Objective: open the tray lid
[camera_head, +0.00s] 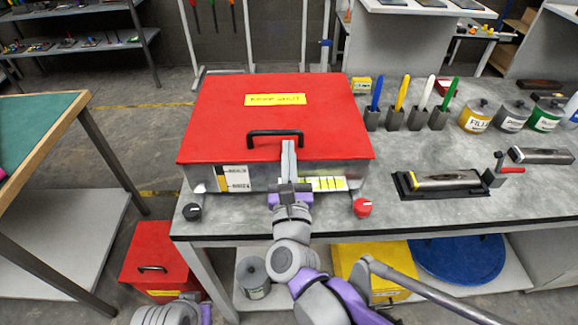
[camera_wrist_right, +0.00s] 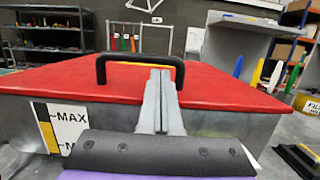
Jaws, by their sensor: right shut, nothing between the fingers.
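The tray is a metal box (camera_head: 270,177) with a red lid (camera_head: 225,115), which lies shut on it, on the grey workbench. A black bar handle (camera_head: 275,133) stands near the lid's front edge; it also shows in the right wrist view (camera_wrist_right: 101,68). My right gripper (camera_head: 289,146) is at the front of the tray, with its fingers together and nothing between them. In the right wrist view its fingertips (camera_wrist_right: 160,74) overlap the right part of the handle; I cannot tell whether they touch it. My left gripper is not visible; only part of my left arm shows at the bottom.
Pen-like tools in holders (camera_head: 415,117), several cans (camera_head: 510,115) and a black tray with a metal block (camera_head: 440,183) stand to the right. A black knob (camera_head: 192,212) and a red knob (camera_head: 362,207) sit at the bench's front edge. A green-topped table (camera_head: 40,125) is at left.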

